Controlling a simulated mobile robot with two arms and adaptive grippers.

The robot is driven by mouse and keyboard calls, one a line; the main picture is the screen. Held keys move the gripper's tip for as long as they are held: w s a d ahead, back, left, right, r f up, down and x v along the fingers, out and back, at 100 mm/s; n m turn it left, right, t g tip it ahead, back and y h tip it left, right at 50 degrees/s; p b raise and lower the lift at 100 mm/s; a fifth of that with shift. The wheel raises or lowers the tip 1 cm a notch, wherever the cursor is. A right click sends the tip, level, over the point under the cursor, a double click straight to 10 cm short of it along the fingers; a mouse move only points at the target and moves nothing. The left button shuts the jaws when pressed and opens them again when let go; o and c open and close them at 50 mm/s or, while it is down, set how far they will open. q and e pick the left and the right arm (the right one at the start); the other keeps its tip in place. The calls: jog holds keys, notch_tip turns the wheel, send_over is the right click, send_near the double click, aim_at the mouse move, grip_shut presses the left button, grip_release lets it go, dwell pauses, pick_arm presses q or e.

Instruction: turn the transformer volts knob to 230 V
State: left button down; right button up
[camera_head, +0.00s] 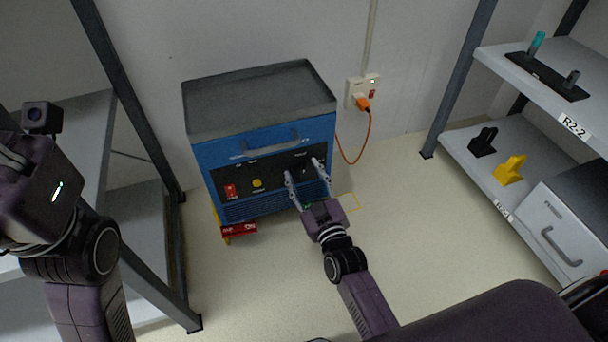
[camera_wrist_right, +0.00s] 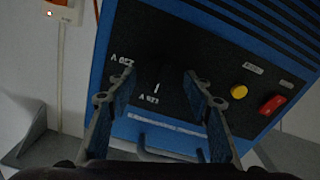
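The blue transformer box (camera_head: 262,152) stands by the wall, its black front panel (camera_head: 240,188) facing me. My right gripper (camera_head: 304,168) is in front of the panel's right part, fingers open. In the right wrist view, the dark knob (camera_wrist_right: 158,86) is hard to tell from the black panel. A short white mark, nearly upright in that picture, shows between the fingers of the right gripper (camera_wrist_right: 160,76). Two white volts labels beside it are upside down and hard to read. Contact with the knob cannot be seen. My left gripper (camera_head: 22,165) is at the far left; its fingers are unclear.
A red switch (camera_head: 230,191) and yellow button (camera_head: 257,183) sit left on the panel. An orange plug (camera_head: 362,103) is in the wall socket, its cord running down behind the box. Shelves stand left and right (camera_head: 535,165). Floor between is mostly clear.

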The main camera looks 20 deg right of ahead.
jog(key=c, duration=1.1)
